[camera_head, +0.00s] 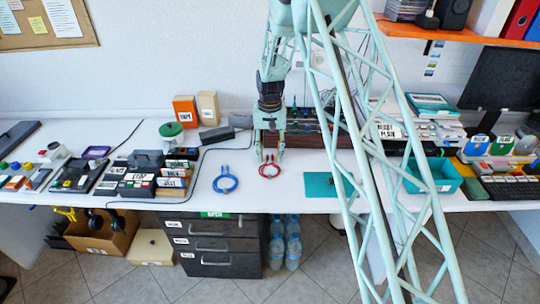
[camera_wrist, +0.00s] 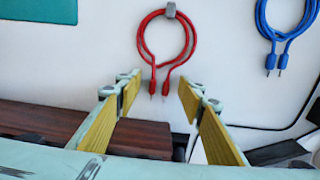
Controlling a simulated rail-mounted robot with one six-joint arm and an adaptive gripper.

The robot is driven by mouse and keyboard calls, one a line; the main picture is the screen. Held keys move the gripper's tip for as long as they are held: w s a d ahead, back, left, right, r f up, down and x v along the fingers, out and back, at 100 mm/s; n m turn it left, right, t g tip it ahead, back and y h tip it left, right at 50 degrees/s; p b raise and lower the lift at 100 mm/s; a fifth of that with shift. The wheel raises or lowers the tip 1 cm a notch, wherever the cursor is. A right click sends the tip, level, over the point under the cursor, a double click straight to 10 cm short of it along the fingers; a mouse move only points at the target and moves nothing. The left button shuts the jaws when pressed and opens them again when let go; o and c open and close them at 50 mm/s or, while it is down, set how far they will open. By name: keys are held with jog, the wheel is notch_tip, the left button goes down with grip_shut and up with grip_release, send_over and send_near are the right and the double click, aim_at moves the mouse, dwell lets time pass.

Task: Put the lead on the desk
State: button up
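A coiled red lead (camera_head: 270,171) lies on the white desk (camera_head: 320,163), and a coiled blue lead (camera_head: 225,183) lies to its left. My gripper (camera_head: 270,156) points down just behind the red lead. The blue lead (camera_wrist: 262,25) is at the upper right of that view. I cannot tell whether the fingers touch the desk.
A teal mat (camera_head: 325,185) lies right of the red lead, and a teal open bin (camera_head: 432,176) stands further right. Dark equipment (camera_head: 305,140) stands behind my gripper. Several labelled boxes and devices crowd the left. A black cable (camera_head: 198,165) curves left of the blue lead.

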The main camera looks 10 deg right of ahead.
aim_at(270, 158)
jog(key=o, duration=0.3)
jog(key=shift+o, duration=0.2)
notch_tip(270, 158, up, 12)
jog(key=p, duration=0.2)
jog(key=shift+r+p, duration=0.15)
jog(key=shift+p, duration=0.15)
dwell(0.3)
dwell(0.8)
